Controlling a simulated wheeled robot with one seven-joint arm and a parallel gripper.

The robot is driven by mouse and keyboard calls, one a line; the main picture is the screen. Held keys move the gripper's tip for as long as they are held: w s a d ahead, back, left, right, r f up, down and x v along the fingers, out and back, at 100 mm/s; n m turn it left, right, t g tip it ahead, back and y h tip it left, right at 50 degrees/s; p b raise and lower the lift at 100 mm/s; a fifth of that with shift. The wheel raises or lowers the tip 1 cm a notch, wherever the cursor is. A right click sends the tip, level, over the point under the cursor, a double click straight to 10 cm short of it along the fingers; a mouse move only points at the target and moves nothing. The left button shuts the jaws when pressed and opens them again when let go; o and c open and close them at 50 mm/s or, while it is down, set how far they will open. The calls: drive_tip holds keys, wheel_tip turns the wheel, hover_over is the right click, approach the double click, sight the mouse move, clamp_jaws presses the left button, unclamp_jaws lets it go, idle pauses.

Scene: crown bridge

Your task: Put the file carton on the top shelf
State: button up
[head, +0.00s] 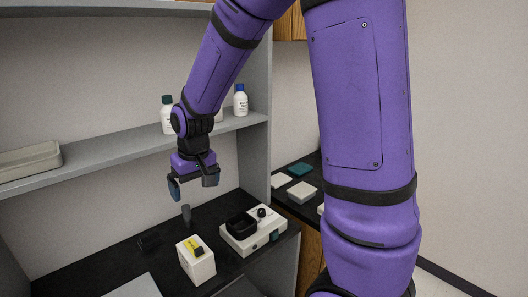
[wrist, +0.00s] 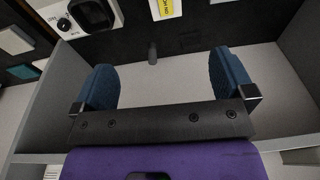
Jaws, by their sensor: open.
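A white box with a yellow label, which looks like the file carton (head: 197,268), stands upright on the black counter in the head view. In the wrist view its yellow label (wrist: 163,9) shows at the top edge, cut off by the frame. My gripper (head: 192,184) is open and empty, above and behind the box, in front of the grey shelf (head: 95,170). Its two blue fingers are spread apart in the wrist view (wrist: 160,75), with nothing between them. A higher grey board (head: 110,10) shows only in part at the top of the head view.
A white bottle with a green cap (head: 167,118) and a blue-capped bottle (head: 241,101) stand on the grey shelf. A grey tray (head: 30,160) lies at its left. A white device (head: 265,232) is right of the box. A small dark upright object (head: 187,215) stands behind it.

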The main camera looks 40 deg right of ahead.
drive_tip(key=s+d+r+t, duration=0.1)
drive_tip(key=s+r, duration=0.7)
drive_tip(key=s, duration=0.3)
drive_tip(key=s+d+r+t, duration=0.2)
drive_tip(key=s+r, duration=0.6)
drive_tip(key=s, duration=0.3)
drive_tip(key=shift+s+r+t, duration=0.15)
drive_tip(key=shift+s+t, duration=0.15)
drive_tip(key=shift+s, duration=0.05)
